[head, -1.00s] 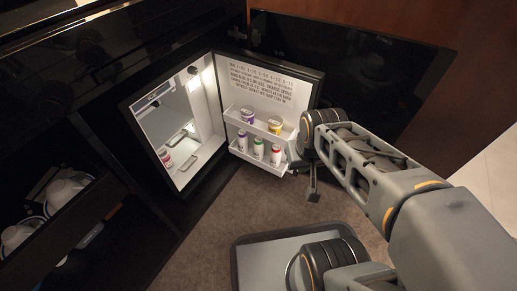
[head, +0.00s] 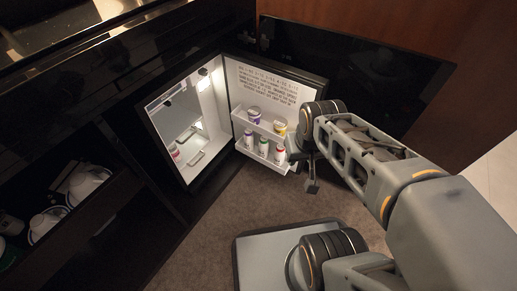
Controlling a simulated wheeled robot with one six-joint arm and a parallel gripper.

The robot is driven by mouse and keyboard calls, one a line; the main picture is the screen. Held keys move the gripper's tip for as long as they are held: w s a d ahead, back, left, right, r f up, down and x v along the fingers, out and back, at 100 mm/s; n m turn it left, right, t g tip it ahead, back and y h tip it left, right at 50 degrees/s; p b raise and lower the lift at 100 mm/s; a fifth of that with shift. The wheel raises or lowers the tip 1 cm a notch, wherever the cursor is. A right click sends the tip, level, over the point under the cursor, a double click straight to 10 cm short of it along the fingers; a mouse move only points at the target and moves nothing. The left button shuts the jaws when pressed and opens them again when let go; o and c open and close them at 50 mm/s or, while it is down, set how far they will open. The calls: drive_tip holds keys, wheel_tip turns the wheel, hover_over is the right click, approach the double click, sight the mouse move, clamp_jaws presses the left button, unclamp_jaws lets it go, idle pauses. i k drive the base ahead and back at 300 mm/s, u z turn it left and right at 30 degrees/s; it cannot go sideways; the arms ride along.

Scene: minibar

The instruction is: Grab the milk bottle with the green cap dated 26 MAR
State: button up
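Three small white bottles stand in the lower rack of the open minibar door. The middle one, the milk bottle with green (head: 263,147), has a purple one (head: 249,138) on its left and a red one (head: 279,155) on its right. The date print is too small to read. My gripper (head: 312,187) hangs right of and below the rack, apart from the bottles. It is small and partly hidden by my arm, so its opening cannot be told. No bottle is seen in it.
The upper door rack (head: 262,127) holds a purple tub (head: 254,116) and a yellow tub (head: 279,128). Another small container (head: 174,152) stands inside the minibar (head: 205,168). Carpet (head: 215,232) before the minibar is clear.

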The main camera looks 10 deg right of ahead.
sight(263, 144)
drive_tip(key=u, duration=3.8)
drive_tip(key=k, duration=0.7)
drive_tip(key=z, duration=1.65)
drive_tip(key=i, duration=0.5)
drive_tip(key=u, duration=0.1)
